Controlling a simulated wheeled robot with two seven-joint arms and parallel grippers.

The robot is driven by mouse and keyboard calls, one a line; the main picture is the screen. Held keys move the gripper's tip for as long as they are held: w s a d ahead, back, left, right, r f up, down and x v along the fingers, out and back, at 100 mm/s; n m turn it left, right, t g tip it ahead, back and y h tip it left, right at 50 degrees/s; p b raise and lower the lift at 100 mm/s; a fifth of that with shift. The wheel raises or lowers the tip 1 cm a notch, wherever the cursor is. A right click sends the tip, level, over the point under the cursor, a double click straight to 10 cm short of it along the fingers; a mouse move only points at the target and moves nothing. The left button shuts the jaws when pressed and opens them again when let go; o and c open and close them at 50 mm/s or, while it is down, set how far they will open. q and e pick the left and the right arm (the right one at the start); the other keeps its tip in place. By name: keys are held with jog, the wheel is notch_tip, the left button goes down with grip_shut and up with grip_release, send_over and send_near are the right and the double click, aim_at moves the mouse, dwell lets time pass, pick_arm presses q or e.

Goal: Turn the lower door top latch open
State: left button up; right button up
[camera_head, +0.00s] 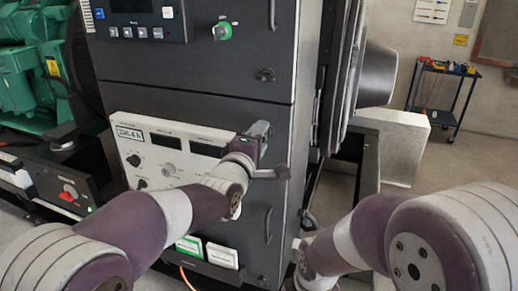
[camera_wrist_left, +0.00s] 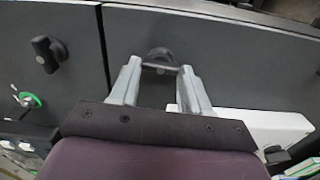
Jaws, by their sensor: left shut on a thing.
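The lower door (camera_head: 253,195) of the dark cabinet is closed. Its top latch (camera_wrist_left: 160,54), a dark knob with a crossbar, sits between the fingertips of my left gripper (camera_wrist_left: 160,68) in the left wrist view. The crossbar spans from finger to finger, lying crosswise to the bar of the upper door latch (camera_wrist_left: 48,54). In the head view my left gripper (camera_head: 268,151) is at the top right of the lower door, shut on the latch, which it mostly hides. My right arm comes in low at the right; its gripper does not show.
The upper door (camera_head: 190,82) is shut; its latch also shows in the head view (camera_head: 265,75). A handle (camera_head: 268,225) and a bottom latch (camera_head: 263,281) stick out of the lower door. A white meter panel (camera_head: 150,165) lies left of my gripper. Green machinery stands far left.

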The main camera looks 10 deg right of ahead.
pick_arm(q)
jog(key=shift+n+b, duration=0.3)
jog(key=shift+n, duration=0.1)
dwell(0.3)
jog(key=o, duration=1.1)
jog(key=shift+c, duration=0.2)
jog(key=b+v, duration=0.4)
jog(key=v, duration=0.8)
jog(key=shift+s+a, duration=0.15)
jog(key=shift+s, duration=0.1)
